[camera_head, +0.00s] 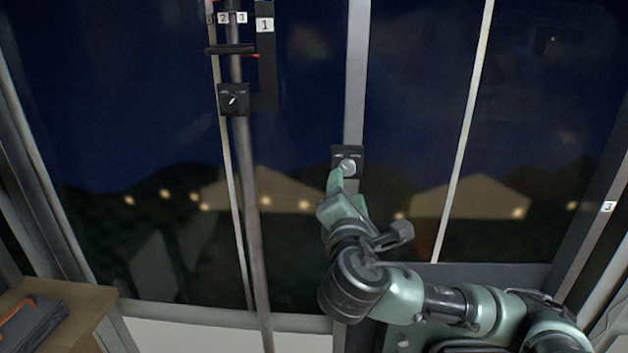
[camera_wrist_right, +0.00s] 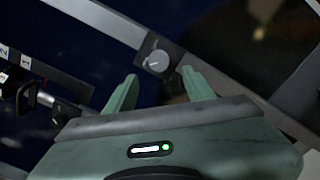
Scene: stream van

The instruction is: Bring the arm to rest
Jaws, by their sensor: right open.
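My right arm comes in from the lower right in the head view. Its gripper (camera_head: 342,182) is raised close to a dark switch plate with a round silver knob (camera_head: 348,166) on the window post. In the right wrist view the gripper (camera_wrist_right: 160,88) is open, its two green fingers apart. The knob (camera_wrist_right: 156,61) shows beyond and between the fingertips, and nothing is held. Whether a fingertip touches the knob or plate, I cannot tell. My left gripper is not in view.
A second knob plate (camera_head: 233,99) hangs on a pole (camera_head: 250,200) left of the gripper, below labelled dark brackets (camera_head: 265,50). A wooden surface (camera_head: 75,300) with a dark case (camera_head: 32,325) stands at lower left. Dark windows lie behind the posts.

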